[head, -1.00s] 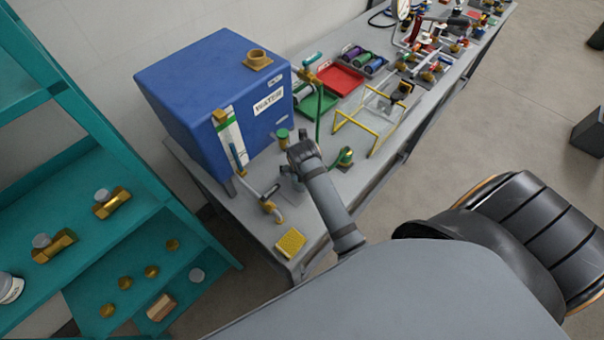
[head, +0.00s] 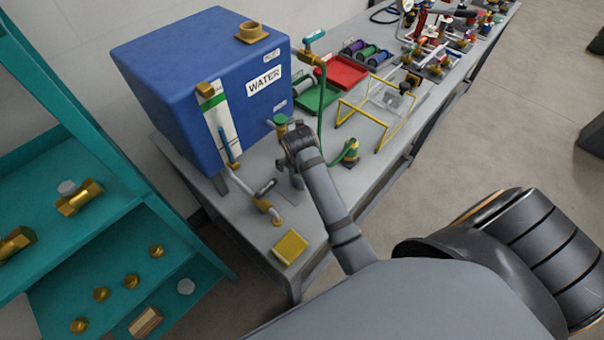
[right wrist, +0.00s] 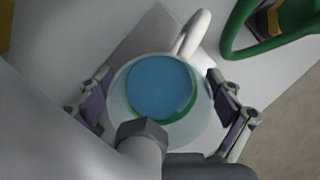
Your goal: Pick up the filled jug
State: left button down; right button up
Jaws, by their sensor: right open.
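The jug (right wrist: 118,118) shows in the right wrist view as a pale, translucent round vessel seen from above. Blue liquid (right wrist: 160,88) fills its round opening, and its white handle (right wrist: 190,35) points up in the picture. My right gripper (right wrist: 164,102) is open, with one finger on each side of the jug; I cannot tell whether they touch it. A grey part with a dark hexagonal end overlaps the jug's lower edge. In the head view my right arm reaches to the bench in front of the tank and hides most of the jug. My left gripper is not in view.
The blue water tank (head: 185,85) stands close behind my right wrist. A yellow sponge-like block (head: 290,247) lies at the near bench corner. A yellow-framed stand (head: 380,110) is farther right.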

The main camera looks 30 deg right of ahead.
jog(key=shift+r, duration=0.15)
jog(key=c, duration=1.7)
